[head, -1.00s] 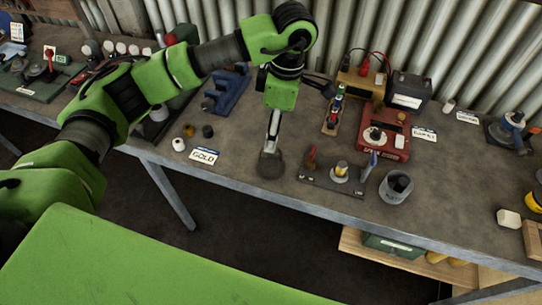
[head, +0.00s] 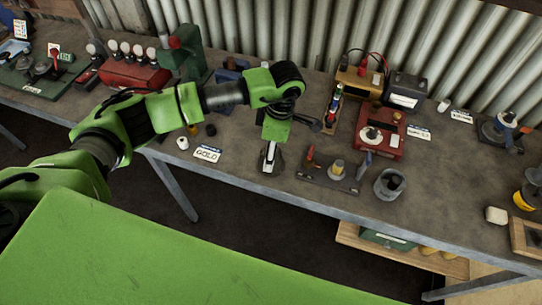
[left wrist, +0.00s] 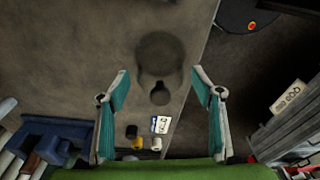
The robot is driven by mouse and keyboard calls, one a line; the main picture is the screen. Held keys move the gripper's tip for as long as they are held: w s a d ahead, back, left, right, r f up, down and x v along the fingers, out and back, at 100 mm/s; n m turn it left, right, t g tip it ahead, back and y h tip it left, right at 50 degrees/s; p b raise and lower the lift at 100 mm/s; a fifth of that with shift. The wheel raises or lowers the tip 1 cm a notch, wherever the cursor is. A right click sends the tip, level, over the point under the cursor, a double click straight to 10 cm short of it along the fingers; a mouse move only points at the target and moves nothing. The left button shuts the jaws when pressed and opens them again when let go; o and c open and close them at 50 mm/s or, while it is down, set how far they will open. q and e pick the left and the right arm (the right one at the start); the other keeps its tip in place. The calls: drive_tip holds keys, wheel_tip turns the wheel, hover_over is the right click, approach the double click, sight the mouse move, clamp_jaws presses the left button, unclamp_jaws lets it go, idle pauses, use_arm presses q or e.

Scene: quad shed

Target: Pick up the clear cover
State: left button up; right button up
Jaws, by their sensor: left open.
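My right gripper is in neither view.
A GOLD card (head: 207,153) and small pots (head: 182,143) lie left of the gripper. A small rack with tools (head: 327,183) and a grey cup (head: 390,184) stand to the right. A red device (head: 381,134) is behind. The bench's front edge is close.

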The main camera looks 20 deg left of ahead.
use_arm(q)
drive_tip(key=c, duration=1.2)
drive_tip(key=shift+r, duration=0.15)
drive_tip(key=shift+r, duration=0.2)
wheel_tip(320, 180, up, 2)
drive_tip(key=shift+r+b, duration=0.1)
drive_tip(key=shift+b, duration=0.55)
drive_tip(key=shift+s+d+r+b, duration=0.9)
drive_tip(key=shift+s+r, duration=0.8)
drive_tip(key=shift+s, duration=0.5)
drive_tip(key=shift+s+d+r+b, duration=0.7)
drive_tip(key=shift+s+r+b, duration=0.35)
drive_tip(key=shift+s+r, duration=0.95)
drive_tip(key=shift+s+d+r+b, duration=0.9)
drive_tip(key=shift+s+r, duration=0.5)
drive_tip(key=shift+s, duration=1.05)
drive_tip(key=shift+w+a, duration=0.1)
drive_tip(key=shift+a, duration=0.05)
